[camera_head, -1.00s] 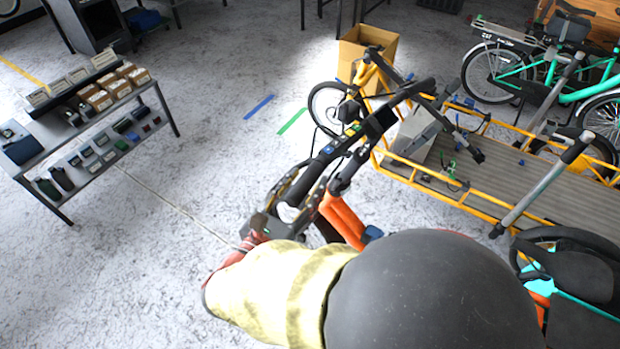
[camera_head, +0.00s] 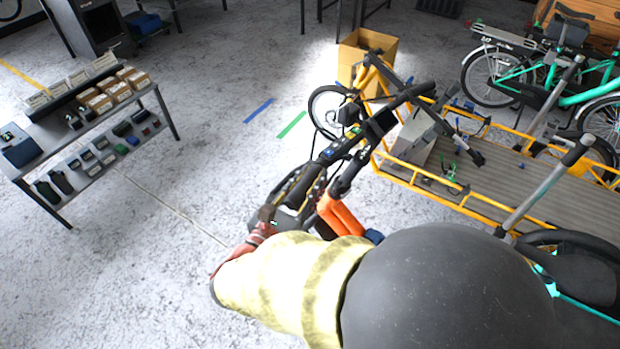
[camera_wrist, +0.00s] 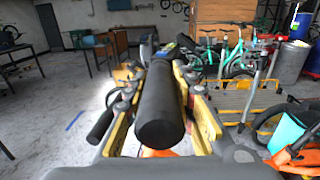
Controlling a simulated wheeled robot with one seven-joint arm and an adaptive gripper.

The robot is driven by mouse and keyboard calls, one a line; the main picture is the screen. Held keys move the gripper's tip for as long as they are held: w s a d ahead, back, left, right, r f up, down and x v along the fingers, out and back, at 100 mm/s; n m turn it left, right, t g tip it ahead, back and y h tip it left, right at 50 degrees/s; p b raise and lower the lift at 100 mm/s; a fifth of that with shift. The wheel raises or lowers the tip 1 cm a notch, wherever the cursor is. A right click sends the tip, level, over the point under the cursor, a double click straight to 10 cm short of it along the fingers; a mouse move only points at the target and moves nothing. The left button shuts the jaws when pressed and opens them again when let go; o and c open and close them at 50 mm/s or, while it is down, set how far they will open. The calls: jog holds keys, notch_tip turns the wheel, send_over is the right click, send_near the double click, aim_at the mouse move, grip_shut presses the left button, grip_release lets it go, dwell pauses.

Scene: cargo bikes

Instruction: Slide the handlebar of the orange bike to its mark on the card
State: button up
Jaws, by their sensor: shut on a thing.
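The black handlebar (camera_head: 380,124) of the orange bike runs diagonally through the middle of the head view, with the bike's orange frame (camera_head: 340,216) below it. My gripper (camera_head: 296,190) is at the handlebar's near end. In the wrist view my gripper (camera_wrist: 160,92) is shut around the black handlebar grip (camera_wrist: 158,118), with a yellow-padded finger on each side. The grip's round end points toward the wrist camera. My arm hides much of the orange bike.
A yellow-framed cargo bike with a flat deck (camera_head: 520,185) stands close on the right. A cardboard box (camera_head: 352,62) and teal bikes (camera_head: 535,75) are behind. A two-tier shelf (camera_head: 165,110) with small goods is at left. The floor between is clear.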

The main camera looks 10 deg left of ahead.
grip_shut()
dwell(0.3)
jog(key=shift+w+a+f, duration=0.1)
jog(key=shift+a+f, duration=0.15)
jog(key=shift+f, duration=0.65)
jog(key=shift+w+a+f, duration=0.1)
jog(key=shift+a+f, duration=0.15)
jog(key=shift+f, duration=0.6)
jog(key=shift+w+a+f, duration=0.1)
jog(key=shift+a+f, duration=0.15)
jog(key=shift+f, duration=0.65)
jog(key=shift+o, duration=1)
grip_release()
jog(key=shift+o, duration=1.2)
jog(key=shift+a+f, duration=0.1)
jog(key=shift+o, duration=1.2)
